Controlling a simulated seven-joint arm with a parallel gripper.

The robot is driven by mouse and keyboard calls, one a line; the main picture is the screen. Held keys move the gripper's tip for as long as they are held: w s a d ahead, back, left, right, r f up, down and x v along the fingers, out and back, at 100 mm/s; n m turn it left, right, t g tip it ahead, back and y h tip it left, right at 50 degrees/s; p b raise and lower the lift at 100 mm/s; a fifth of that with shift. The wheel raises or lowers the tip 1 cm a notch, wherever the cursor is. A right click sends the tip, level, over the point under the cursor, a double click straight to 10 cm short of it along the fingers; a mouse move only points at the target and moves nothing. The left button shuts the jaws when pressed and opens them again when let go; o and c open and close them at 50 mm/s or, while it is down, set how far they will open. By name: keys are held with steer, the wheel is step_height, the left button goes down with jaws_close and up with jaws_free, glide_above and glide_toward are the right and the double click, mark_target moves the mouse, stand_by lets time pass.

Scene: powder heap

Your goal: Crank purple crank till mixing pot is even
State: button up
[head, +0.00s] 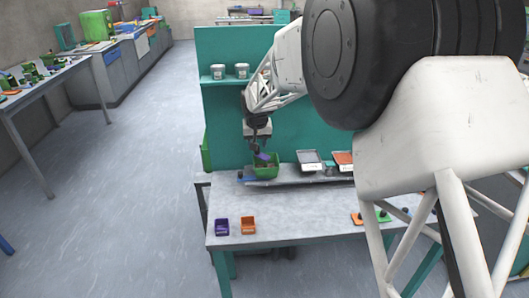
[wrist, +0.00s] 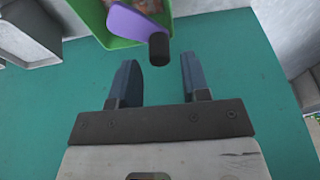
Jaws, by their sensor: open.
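The purple crank (wrist: 137,22) shows at the top of the wrist view, with a dark upright handle knob (wrist: 159,48) at its end. The crank also shows in the head view (head: 264,156), small, over the green mixing pot (head: 266,171). In the wrist view the pot's green wall (wrist: 102,30) and some brownish contents show at the top; how even they are I cannot tell. My gripper (wrist: 157,72) is open. The knob stands just beyond and between its two blue fingertips, apart from both as far as I can see. In the head view my gripper (head: 257,138) is just above the pot.
Two trays, one with grey contents (head: 309,158) and one with orange contents (head: 343,158), stand right of the pot on a raised shelf. A purple bin (head: 221,227) and an orange bin (head: 248,225) sit at the bench's front left. A teal panel (head: 225,120) stands behind. The bench's middle is clear.

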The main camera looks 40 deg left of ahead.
steer(key=shift+r, duration=2.4)
steer(key=shift+d, duration=0.2)
steer(key=w+d+r+m, duration=0.1)
steer(key=d+r, duration=0.3)
steer(key=d, duration=0.7)
steer(key=w+d+r+m, duration=0.1)
steer(key=d+r, duration=0.2)
steer(key=d, duration=0.7)
steer(key=w+d+r+m, duration=0.1)
steer(key=d+r, duration=0.3)
steer(key=d, duration=0.7)
steer(key=s+d+r+m+h, duration=0.15)
steer(key=s+d, duration=0.25)
steer(key=d, duration=0.7)
steer(key=s+d+r+m, duration=0.1)
steer(key=s+d+r, duration=0.15)
steer(key=d, duration=0.75)
steer(key=s+d+f+m, duration=0.2)
steer(key=s+d+f, duration=0.1)
steer(key=s+d, duration=0.8)
steer(key=s+d+f+m, duration=0.1)
steer(key=s+d+f, duration=0.2)
steer(key=s+d, duration=0.9)
steer(key=s, duration=0.2)
steer(key=shift+s+f+m+t+h, duration=0.15)
steer(key=shift+s+m+t+h, duration=0.15)
steer(key=shift+s+m+h, duration=0.05)
